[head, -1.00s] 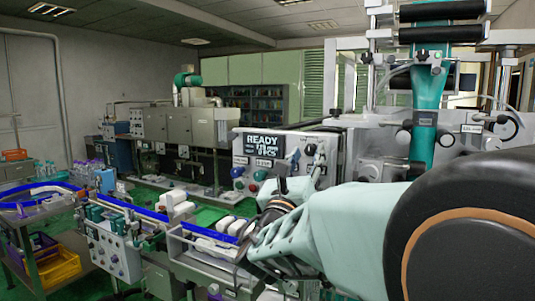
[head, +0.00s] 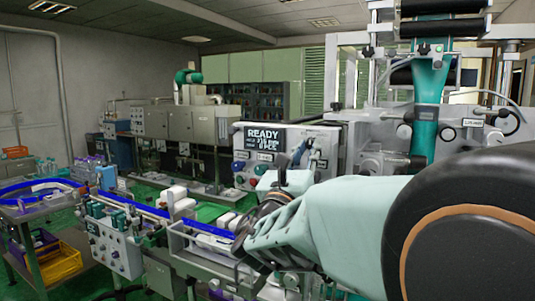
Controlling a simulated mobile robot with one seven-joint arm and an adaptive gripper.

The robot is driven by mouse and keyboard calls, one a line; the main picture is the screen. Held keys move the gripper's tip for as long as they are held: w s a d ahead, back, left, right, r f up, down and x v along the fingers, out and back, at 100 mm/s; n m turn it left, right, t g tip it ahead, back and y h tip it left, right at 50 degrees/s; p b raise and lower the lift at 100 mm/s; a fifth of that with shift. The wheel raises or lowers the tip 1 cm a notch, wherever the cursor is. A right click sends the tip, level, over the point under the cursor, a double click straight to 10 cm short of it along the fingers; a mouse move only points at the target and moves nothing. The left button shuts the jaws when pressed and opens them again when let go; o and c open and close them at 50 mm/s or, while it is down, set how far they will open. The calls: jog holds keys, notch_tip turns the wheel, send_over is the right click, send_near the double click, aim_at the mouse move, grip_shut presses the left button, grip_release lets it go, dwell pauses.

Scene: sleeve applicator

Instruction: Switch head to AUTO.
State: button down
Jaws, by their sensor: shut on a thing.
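The control panel (head: 243,176) of the sleeve applicator is a light grey box facing left, in the middle of the head view. Its dark display (head: 262,137) reads READY above smaller text. Coloured buttons (head: 239,166) and dark-and-light switches (head: 315,155) sit below and beside the display. My gripper (head: 285,178) is in front of the panel's lower right part, shut on what appears to be the head switch. The gripper and its wrist hide that switch, its label and its setting.
A conveyor with blue rails (head: 150,211) and white blocks (head: 180,198) runs at left and below my gripper. The applicator frame with a teal film strip (head: 428,100) stands behind my arm. A cart with a yellow crate (head: 57,263) is at far left.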

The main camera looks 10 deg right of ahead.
jog(key=m+b, duration=0.1)
jog(key=m, duration=0.1)
jog(key=m+g+h+b, duration=0.1)
jog(key=m+b, duration=0.1)
jog(key=m+h+b, duration=0.1)
jog(key=shift+w+a+f+m+g, duration=0.1)
jog(key=shift+f+m+g, duration=0.15)
jog(key=shift+m+g, duration=0.15)
jog(key=shift+w+a+r+m+g+h+b, duration=0.1)
jog(key=shift+m+g+h+b, duration=0.4)
jog(key=shift+m, duration=0.55)
jog(key=shift+s+r+m+g+h+b, duration=0.1)
jog(key=shift+m+g+h+b, duration=0.25)
jog(key=shift+m+b, duration=0.5)
jog(key=shift+w+a+r+m+g+h+b, duration=0.1)
jog(key=shift+m+g+h+b, duration=0.3)
jog(key=shift+m, duration=0.8)
jog(key=c, duration=1.8)
grip_release()
jog(key=shift+o, duration=0.2)
jog(key=v, duration=1.2)
jog(key=shift+r, duration=0.1)
